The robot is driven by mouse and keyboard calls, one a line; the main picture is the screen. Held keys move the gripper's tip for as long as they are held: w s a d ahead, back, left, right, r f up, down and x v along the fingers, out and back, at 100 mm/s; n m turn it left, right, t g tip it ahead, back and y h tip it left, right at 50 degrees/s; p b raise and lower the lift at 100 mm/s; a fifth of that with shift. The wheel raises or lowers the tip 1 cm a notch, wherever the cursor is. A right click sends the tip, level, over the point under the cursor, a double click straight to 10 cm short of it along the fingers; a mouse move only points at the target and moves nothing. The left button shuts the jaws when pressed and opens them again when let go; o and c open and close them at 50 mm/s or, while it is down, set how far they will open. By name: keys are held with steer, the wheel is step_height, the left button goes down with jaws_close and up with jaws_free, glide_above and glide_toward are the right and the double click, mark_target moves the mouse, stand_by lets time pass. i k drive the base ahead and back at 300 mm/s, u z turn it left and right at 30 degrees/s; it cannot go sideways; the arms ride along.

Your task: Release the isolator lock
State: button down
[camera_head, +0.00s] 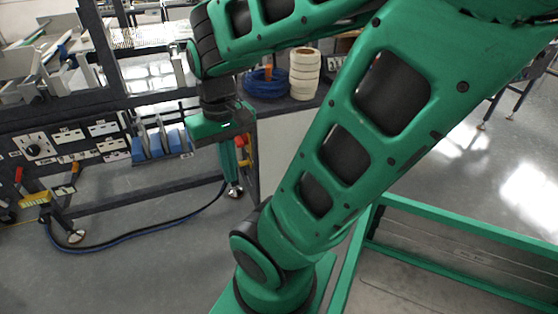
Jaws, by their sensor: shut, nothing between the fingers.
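My gripper (230,177) points down in front of the bench's right end, with its green fingers together and nothing seen between them. No part is clearly readable as the isolator lock. A round black knob (33,148) on a pale plate sits at the left of the dark front panel (75,128); it may be the isolator, but its lock is too small to make out. My gripper is well to the right of this knob. A red and yellow item (243,150) shows just right of my fingers, partly hidden by them; I cannot tell whether they touch.
White socket plates (70,135) and blue upright pieces (158,140) line the bench front. A dark hose (130,235) curves across the floor. A blue coil (265,83) and cream rolls (304,72) stand on the cabinet. My arm hides the middle right.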

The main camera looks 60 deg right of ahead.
mark_target(248, 162)
steer(key=z, duration=1.4)
steer(key=i, duration=1)
steer(key=z, duration=0.05)
steer(key=k, duration=1.1)
steer(key=u, duration=0.05)
